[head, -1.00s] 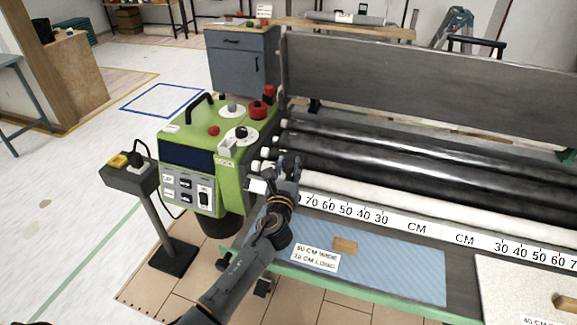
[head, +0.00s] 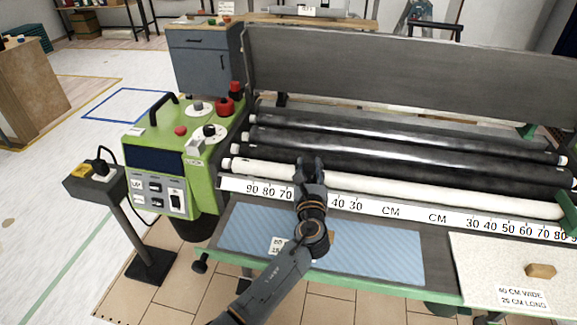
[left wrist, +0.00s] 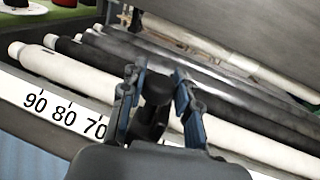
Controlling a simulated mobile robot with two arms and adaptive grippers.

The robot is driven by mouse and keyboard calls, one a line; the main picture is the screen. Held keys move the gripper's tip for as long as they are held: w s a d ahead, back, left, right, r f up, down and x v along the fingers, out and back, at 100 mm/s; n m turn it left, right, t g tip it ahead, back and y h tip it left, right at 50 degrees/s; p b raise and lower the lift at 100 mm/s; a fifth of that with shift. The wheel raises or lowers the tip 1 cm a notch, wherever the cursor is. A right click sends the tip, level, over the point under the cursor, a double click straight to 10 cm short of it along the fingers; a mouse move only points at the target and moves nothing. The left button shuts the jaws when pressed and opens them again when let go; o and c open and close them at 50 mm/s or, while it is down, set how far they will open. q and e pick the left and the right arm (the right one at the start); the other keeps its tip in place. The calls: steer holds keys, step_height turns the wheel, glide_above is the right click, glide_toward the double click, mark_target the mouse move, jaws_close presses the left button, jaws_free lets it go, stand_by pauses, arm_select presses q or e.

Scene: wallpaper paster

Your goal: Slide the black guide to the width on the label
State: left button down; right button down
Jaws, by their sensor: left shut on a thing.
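The black guide (left wrist: 157,88) is a small dark knob-like piece between the blue-padded fingers of my left gripper (left wrist: 158,92). In the head view my left gripper (head: 309,165) is shut at the front white roller and hides the guide there. The white width scale (head: 232,184) runs below the rollers. The gripper and arm cover the scale between 70 and 40. My right gripper is not in view.
The green control box (head: 165,160) with knobs stands left of the rollers. Black rollers (head: 400,150) and a tall grey panel (head: 400,80) lie behind. A cream sheet (head: 495,260) at right bears a 40 cm wide label (head: 520,297) and a wooden block (head: 540,270).

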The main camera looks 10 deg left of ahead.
arm_select(q)
steer(key=shift+d+f, duration=0.1)
steer(key=shift+d, duration=0.75)
steer(key=c, duration=0.9)
jaws_free()
steer(key=shift+c, duration=0.2)
steer(key=shift+s, duration=0.2)
steer(key=s+d, duration=0.1)
steer(key=s, duration=1)
steer(key=shift+s+d, duration=0.25)
steer(key=shift+d, duration=0.15)
